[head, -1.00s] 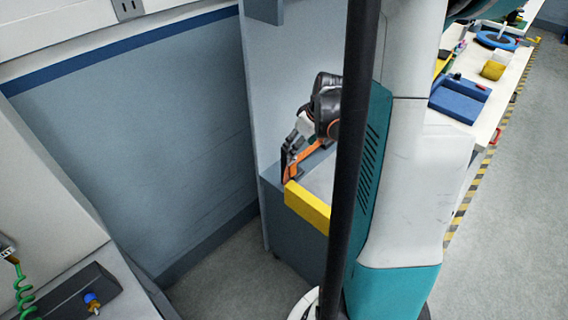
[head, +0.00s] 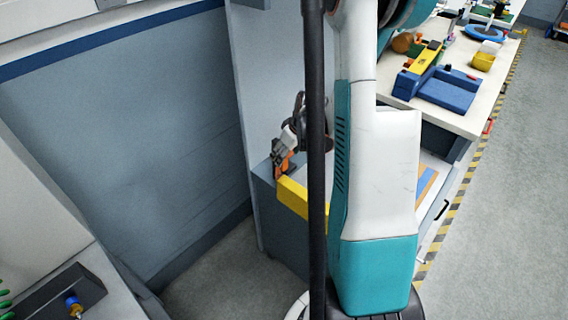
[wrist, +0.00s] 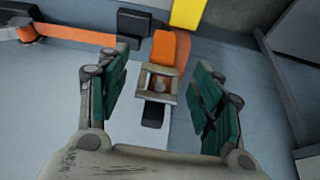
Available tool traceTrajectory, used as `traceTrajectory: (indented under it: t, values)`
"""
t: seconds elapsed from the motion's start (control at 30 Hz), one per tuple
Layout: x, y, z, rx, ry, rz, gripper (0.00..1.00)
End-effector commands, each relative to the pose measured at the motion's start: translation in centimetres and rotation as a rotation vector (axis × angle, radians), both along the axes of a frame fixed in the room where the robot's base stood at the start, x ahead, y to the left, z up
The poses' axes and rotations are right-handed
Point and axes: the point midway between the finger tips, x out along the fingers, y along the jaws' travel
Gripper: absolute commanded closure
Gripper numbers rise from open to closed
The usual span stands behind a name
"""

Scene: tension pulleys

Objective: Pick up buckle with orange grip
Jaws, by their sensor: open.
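The buckle with the orange grip (wrist: 169,47) shows in the middle of the wrist view. It has an orange upper part, a pale square frame with a small round part in its middle, and a dark lower end. My gripper (wrist: 161,84) is open, with one green-padded finger left of the buckle and one right of it. Both fingers appear apart from it. In the head view my gripper is small and partly hidden behind a dark post, close to an orange part (head: 283,154) above the grey cabinet; the buckle cannot be told apart there.
An orange strap (wrist: 68,33) runs along the upper left of the wrist view. A yellow bar (head: 300,198) edges the cabinet (head: 280,226) in the head view. A workbench (head: 452,117) with a blue fixture (head: 449,90) stands at right.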

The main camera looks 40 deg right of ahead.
Motion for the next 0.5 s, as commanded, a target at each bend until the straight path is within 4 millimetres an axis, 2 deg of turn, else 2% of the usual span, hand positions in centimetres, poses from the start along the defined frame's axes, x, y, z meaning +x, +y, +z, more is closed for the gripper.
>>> traceTrajectory:
  t: [0.03, 0.2, 0.43, 0.47, 0.5]
  values:
    - [0.3, 0.0, -1.2, 0.0, 0.0, 0.001, 0.4]
    - [1.1, 0.0, -3.0, 0.001, -0.001, 0.001, 0.4]
    - [1.1, 0.0, -3.0, 0.0, 0.0, 0.0, 0.4]
    - [1.1, 0.0, -3.0, 0.0, 0.0, 0.0, 0.45]
    - [1.1, 0.0, -3.0, 0.0, 0.0, 0.0, 0.54]
